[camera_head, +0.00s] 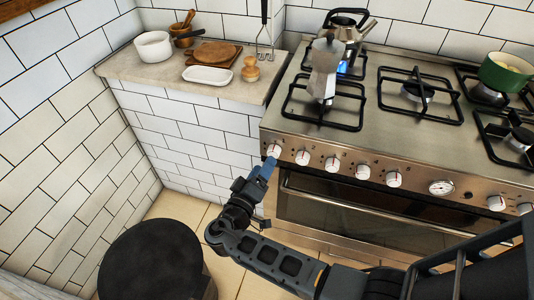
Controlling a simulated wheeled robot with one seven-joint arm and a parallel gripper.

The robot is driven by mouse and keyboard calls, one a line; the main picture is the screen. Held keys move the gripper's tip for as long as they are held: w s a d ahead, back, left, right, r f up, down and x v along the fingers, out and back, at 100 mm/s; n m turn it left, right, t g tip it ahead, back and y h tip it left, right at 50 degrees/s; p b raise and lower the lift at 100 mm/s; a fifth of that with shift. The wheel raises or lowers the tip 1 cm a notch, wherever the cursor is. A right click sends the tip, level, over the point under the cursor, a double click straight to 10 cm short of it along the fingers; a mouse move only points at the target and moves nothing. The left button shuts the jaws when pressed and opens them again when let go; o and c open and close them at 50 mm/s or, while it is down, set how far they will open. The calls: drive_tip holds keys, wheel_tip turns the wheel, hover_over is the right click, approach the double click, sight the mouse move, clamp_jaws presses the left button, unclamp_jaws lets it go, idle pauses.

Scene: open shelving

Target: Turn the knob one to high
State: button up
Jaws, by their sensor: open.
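A steel gas stove (340,145) stands at the right with a row of white knobs along its front panel. The leftmost knob (273,151) is at the panel's left end. My gripper (268,166) has its blue fingers right at this knob, from the front and below. I cannot tell whether the fingers touch it or sit around it. The knob's setting is too small to read. The second knob (302,157) is just to the right, clear of the gripper. A blue flame (342,68) shows under the kettle at the back left burner.
A moka pot (323,70) stands on the front left burner, a kettle (346,26) behind it. A green pot (506,72) is at the far right. The counter (130,68) at the left holds a white bowl, boards and a tray. The oven handle (350,207) juts out below the knobs.

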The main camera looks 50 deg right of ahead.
sight(274, 152)
drive_tip(key=shift+p+x, duration=0.45)
drive_tip(key=shift+x, duration=2.15)
drive_tip(key=shift+c, duration=0.5)
drive_tip(key=c, duration=1)
drive_tip(key=shift+o, duration=0.2)
drive_tip(key=shift+f+n, duration=0.1)
drive_tip(key=shift+n, duration=0.3)
drive_tip(key=shift+s+f+n+t+h+b, duration=0.1)
drive_tip(key=shift+n+t+b, duration=0.2)
drive_tip(key=shift+n, duration=2)
drive_tip(key=shift+f+n+t+h+b, duration=0.15)
drive_tip(key=shift+n+t, duration=0.2)
drive_tip(key=shift+n, duration=1.95)
drive_tip(key=shift+s+r+n+t+h+b, duration=0.1)
drive_tip(key=shift+n+t+b, duration=0.2)
drive_tip(key=shift+n, duration=2)
drive_tip(key=shift+f, duration=0.1)
